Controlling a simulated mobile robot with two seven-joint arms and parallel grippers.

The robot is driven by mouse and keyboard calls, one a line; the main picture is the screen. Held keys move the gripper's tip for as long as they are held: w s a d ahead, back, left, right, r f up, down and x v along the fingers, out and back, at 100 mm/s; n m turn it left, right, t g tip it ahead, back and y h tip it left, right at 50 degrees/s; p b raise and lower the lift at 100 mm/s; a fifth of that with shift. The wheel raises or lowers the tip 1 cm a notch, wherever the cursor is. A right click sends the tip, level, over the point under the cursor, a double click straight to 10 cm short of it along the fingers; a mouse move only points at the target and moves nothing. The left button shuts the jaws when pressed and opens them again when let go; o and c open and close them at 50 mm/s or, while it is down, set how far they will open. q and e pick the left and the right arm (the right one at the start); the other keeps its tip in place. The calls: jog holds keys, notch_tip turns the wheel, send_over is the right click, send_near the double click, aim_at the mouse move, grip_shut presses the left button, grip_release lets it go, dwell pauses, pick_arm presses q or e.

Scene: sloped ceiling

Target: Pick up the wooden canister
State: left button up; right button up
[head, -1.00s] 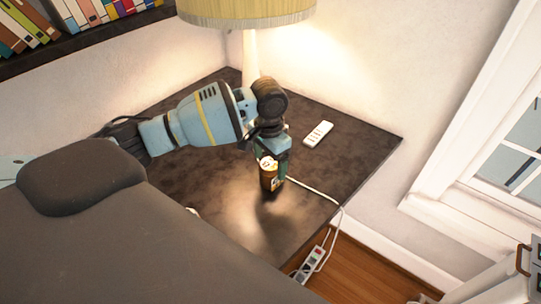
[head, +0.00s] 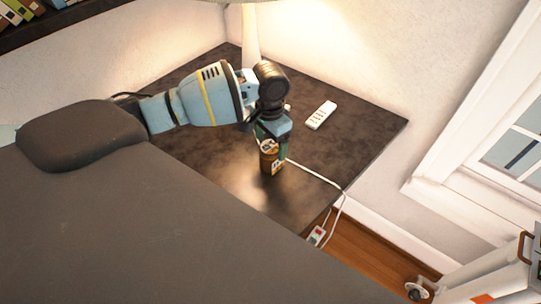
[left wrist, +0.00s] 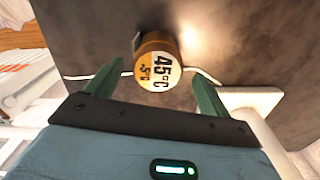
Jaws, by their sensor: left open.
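The canister (head: 271,163) is a small brown cylinder standing on the dark tabletop. In the left wrist view the canister (left wrist: 158,66) shows its round end, orange and white with "45°C" printed on it. My left gripper (head: 271,146) points down at it, with its fingertips by the canister's upper part. In the left wrist view my left gripper (left wrist: 155,88) is open, with one green finger on each side of the canister's line and gaps visible on both sides. My right gripper is not recognisable in view.
The dark table (head: 365,130) also holds a white remote (head: 321,115) and a lamp post (head: 250,40). A white cord (head: 318,175) runs from near the canister over the table edge. A window (head: 490,130) is at right.

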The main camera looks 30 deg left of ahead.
pick_arm(q)
notch_tip(320, 180, down, 5)
jog(key=shift+s+d+r, duration=0.1)
jog(key=shift+s, duration=0.05)
jog(key=c, duration=1.1)
